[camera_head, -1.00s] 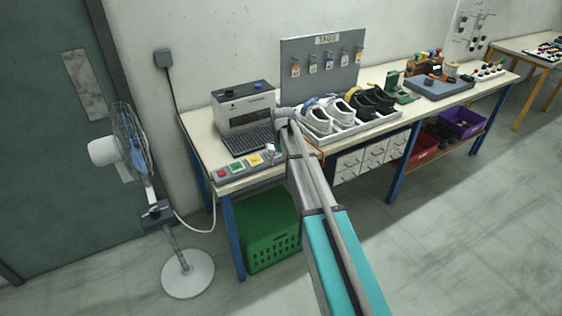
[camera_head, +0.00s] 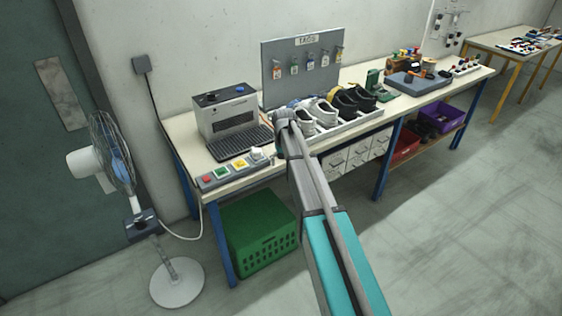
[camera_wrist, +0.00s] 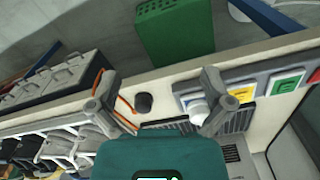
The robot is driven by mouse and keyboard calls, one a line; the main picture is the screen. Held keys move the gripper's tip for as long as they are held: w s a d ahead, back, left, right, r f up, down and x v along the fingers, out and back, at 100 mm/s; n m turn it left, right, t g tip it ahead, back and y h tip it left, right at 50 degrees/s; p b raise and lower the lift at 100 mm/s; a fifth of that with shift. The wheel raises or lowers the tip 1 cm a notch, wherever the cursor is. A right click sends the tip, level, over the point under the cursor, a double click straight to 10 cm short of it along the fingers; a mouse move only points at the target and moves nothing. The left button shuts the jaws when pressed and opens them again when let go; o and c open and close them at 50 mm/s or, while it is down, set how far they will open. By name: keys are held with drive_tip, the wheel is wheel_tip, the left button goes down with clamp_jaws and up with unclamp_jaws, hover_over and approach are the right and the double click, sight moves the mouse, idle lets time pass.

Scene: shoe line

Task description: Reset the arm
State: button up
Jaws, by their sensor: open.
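My arm reaches over the front of the workbench (camera_head: 190,140), its wrist end between the keyboard machine and the shoe tray. In the wrist view my gripper (camera_wrist: 155,106) is open, with its two fingers spread apart and nothing held between them. A small black knob-like object (camera_wrist: 143,103) shows between the fingers, on or above the bench top. In the head view the fingers are mostly hidden by my wrist.
A button panel (camera_head: 235,170) and a grey machine with a keyboard (camera_head: 225,118) stand left of my wrist. A tray of shoes (camera_head: 345,128) is at its right. A green crate (camera_head: 262,245) sits below; a fan (camera_head: 178,282) stands left. Open floor lies right.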

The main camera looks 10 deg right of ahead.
drive_tip(key=s+a+m, duration=0.1)
drive_tip(key=s, duration=2.7)
drive_tip(key=shift+s+a, duration=0.25)
drive_tip(key=shift+s, duration=0.15)
